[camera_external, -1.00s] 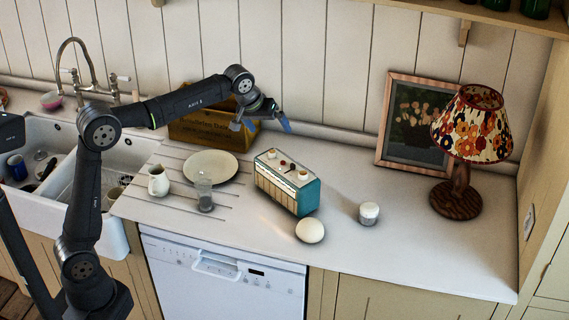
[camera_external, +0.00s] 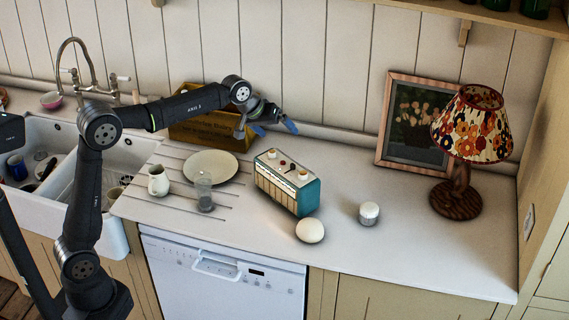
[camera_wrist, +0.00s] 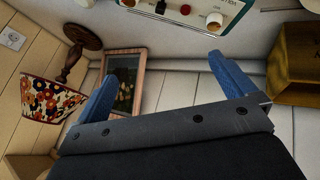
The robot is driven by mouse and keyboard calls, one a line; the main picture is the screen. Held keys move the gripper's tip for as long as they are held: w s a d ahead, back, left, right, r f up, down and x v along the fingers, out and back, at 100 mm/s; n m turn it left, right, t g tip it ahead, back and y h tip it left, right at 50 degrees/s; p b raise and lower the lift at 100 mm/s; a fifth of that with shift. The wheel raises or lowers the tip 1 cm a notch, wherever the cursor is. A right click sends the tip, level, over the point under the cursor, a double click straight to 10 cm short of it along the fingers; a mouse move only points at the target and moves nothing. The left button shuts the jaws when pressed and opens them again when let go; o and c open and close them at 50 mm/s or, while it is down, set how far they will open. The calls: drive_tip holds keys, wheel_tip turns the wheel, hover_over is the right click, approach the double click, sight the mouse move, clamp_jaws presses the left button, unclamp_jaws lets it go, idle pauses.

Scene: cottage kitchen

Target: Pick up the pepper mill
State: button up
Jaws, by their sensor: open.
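I cannot pick out a clear pepper mill in either view. A small clear and grey upright vessel (camera_external: 204,193) stands on the counter before the plate; I cannot tell what it is. A short white-and-grey jar (camera_external: 369,213) stands right of the teal radio. My gripper (camera_external: 274,128) is open and empty, in the air above the back of the counter, between the wooden crate and the radio. Its two blue fingers spread apart in the wrist view (camera_wrist: 165,88), with nothing between them close by.
The teal radio (camera_external: 287,185) stands mid-counter, with a round white object (camera_external: 310,230) before it. A crate (camera_external: 205,130), plate (camera_external: 211,167) and jug (camera_external: 158,182) are left. A framed picture (camera_external: 410,125) and lamp (camera_external: 470,130) are right. Counter between radio and lamp is mostly clear.

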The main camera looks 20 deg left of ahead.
drive_tip(key=c, duration=0.5)
drive_tip(key=s+a+f+m+g+y, duration=0.1)
drive_tip(key=s+a+f+m+g, duration=0.1)
drive_tip(key=a+m, duration=0.95)
drive_tip(key=m+g, duration=0.3)
drive_tip(key=m, duration=0.3)
approach(205, 195)
drive_tip(key=shift+n, duration=0.25)
drive_tip(key=f, duration=0.2)
drive_tip(key=w+d+f, duration=0.1)
drive_tip(key=f, duration=0.2)
drive_tip(key=w+f, duration=0.1)
drive_tip(key=f, duration=0.1)
drive_tip(key=shift+d+f, duration=0.2)
